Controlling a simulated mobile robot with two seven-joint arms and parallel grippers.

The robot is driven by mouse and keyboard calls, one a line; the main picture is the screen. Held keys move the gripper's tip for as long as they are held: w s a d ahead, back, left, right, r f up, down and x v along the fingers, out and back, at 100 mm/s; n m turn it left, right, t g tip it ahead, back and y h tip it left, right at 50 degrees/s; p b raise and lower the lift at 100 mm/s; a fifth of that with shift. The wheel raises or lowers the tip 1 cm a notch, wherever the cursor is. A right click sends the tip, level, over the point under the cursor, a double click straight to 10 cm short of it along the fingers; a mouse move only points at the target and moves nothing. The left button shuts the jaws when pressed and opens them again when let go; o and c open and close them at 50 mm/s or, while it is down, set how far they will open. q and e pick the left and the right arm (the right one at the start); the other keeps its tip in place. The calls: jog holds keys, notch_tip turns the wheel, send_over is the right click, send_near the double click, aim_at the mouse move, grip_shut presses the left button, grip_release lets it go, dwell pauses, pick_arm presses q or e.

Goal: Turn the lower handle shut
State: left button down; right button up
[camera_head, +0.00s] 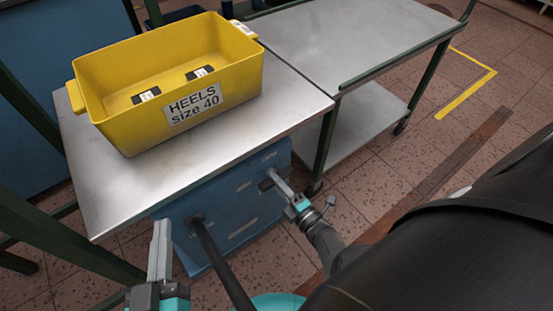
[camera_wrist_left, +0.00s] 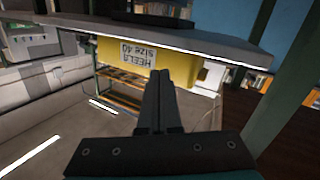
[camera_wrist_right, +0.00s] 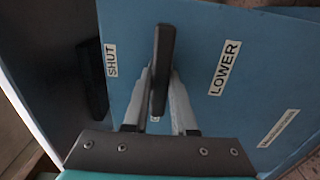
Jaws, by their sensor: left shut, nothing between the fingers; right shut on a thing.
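The lower handle is a dark bar (camera_wrist_right: 163,60) on a blue panel, seen in the right wrist view between the SHUT label (camera_wrist_right: 111,60) and the LOWER label (camera_wrist_right: 224,68). It runs up and down in that picture. My right gripper (camera_wrist_right: 160,88) is shut on it, one finger on each side. In the head view this gripper (camera_head: 271,179) is at the front of the blue box (camera_head: 235,205) under the table top, with the handle partly hidden. My left gripper (camera_head: 161,222) is shut and empty, left of the box; its closed fingers show in the left wrist view (camera_wrist_left: 160,72).
A yellow bin (camera_head: 135,125) marked HEELS size 40 stands on the metal table (camera_head: 110,185). A dark rod (camera_head: 222,262) slopes down from the box front, between my grippers. A second metal cart (camera_head: 345,40) stands behind, at the right. Tiled floor lies open beyond it.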

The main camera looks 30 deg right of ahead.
grip_shut()
jog(key=shift+m, duration=0.3)
jog(key=m, duration=0.3)
jog(key=shift+r+m, duration=0.1)
jog(key=shift+m, duration=0.2)
jog(key=m, duration=0.4)
jog(key=shift+r+m, duration=0.1)
jog(key=shift+m, duration=0.2)
jog(key=m, duration=0.4)
jog(key=shift+d+m, duration=0.2)
jog(key=shift+m, duration=0.1)
jog(key=shift+d+r+m, duration=0.1)
jog(key=shift+m, duration=2.1)
